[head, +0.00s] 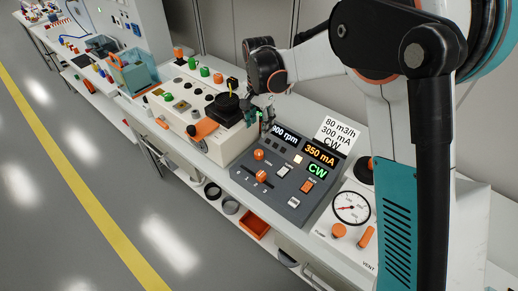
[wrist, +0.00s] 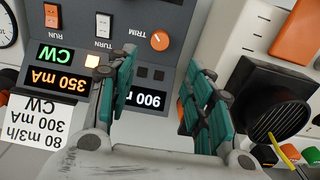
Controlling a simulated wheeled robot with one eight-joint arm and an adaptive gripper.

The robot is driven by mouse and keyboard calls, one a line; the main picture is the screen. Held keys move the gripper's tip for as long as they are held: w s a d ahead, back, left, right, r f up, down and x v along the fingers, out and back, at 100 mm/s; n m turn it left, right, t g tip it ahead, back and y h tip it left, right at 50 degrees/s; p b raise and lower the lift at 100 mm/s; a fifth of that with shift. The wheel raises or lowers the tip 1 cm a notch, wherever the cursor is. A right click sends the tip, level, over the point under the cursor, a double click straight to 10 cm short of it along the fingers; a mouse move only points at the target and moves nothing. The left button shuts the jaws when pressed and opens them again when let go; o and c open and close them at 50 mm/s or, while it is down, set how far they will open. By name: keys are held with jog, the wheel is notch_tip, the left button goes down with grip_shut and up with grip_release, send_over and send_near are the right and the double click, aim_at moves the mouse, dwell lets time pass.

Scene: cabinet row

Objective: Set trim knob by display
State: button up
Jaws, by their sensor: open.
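The orange trim knob (wrist: 160,40), labelled TRIM, is on the dark grey panel in the wrist view, with a small pale mark on its face. In the head view it appears as the upper orange knob (head: 259,154). The current display (head: 320,153) reads 350 mA in orange; it also shows upside down in the wrist view (wrist: 62,82). The white card (head: 336,133) reads 80 m3/h, 300 mA, CW. My gripper (wrist: 165,100) is open and empty, apart from the knob, above the panel's back edge by the rpm display (wrist: 148,99). It also shows in the head view (head: 266,116).
The panel (head: 240,174) also carries a green CW display (head: 318,170), a white switch (head: 294,201) and an orange switch (head: 307,186). A beige box (head: 222,151) with a black round part stands left. A gauge unit (head: 351,207) stands right.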

aim_at(259, 153)
notch_tip(259, 153, down, 14)
jog(key=b, duration=0.4)
jog(key=shift+r, duration=0.1)
jog(key=c, duration=1)
